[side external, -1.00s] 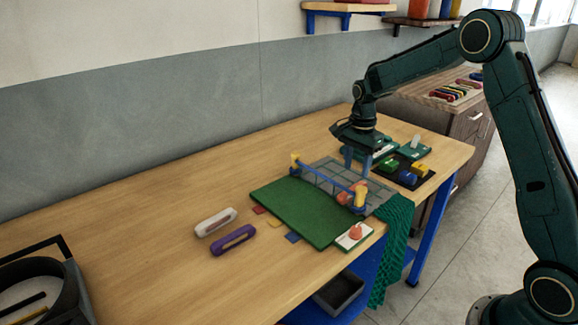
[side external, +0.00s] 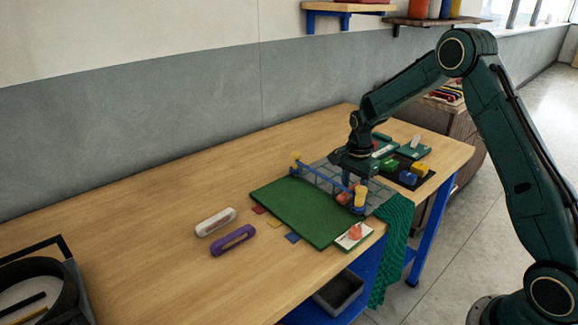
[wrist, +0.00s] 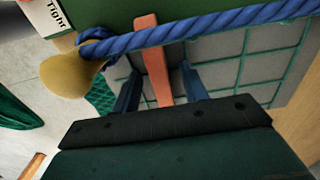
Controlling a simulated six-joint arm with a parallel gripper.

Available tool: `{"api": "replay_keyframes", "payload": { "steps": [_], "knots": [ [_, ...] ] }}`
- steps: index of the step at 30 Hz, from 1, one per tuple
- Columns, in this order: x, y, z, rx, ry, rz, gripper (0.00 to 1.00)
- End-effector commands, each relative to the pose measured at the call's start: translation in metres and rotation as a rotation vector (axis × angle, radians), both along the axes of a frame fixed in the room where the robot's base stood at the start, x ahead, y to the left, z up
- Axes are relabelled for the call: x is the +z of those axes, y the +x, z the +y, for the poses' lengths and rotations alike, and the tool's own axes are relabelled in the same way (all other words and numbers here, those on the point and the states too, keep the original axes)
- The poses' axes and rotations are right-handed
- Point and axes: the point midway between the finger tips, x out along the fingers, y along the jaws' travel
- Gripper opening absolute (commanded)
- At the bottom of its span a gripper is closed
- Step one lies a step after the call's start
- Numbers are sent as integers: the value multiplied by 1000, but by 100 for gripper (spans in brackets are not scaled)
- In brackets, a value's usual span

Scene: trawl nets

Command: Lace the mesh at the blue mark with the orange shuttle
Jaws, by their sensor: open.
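The orange shuttle (wrist: 152,62) shows in the wrist view as a long orange bar running between my gripper's (wrist: 161,72) two blue fingers. The fingers are apart, one on each side of it, with a gap visible at each. In the side view my gripper (side external: 355,183) is low at the near end of the blue rope, and only small orange parts (side external: 343,198) show below it. The grey mesh (side external: 381,194) lies behind the rope, beside the green mat (side external: 300,208). A blue square (side external: 292,237) lies at the mat's left edge, with red and yellow ones.
The blue rope (side external: 320,175) spans two yellow posts (side external: 360,198) close to my gripper. A white shuttle (side external: 216,222) and a purple one (side external: 233,240) lie left. A "Tight" card (wrist: 53,15) lies at the mat's corner. A dark tray (side external: 408,180) of coloured blocks stands right.

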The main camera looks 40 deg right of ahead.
Motion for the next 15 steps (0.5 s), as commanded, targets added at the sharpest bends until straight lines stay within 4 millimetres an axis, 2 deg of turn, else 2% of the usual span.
{"api": "replay_keyframes", "payload": {
  "steps": [1,7,15],
  "knots": [
    [0,0,0,0,0,0,40],
    [0,0,0,0,0,0,0],
    [1,0,-2,-1,0,0,0]
  ]
}}
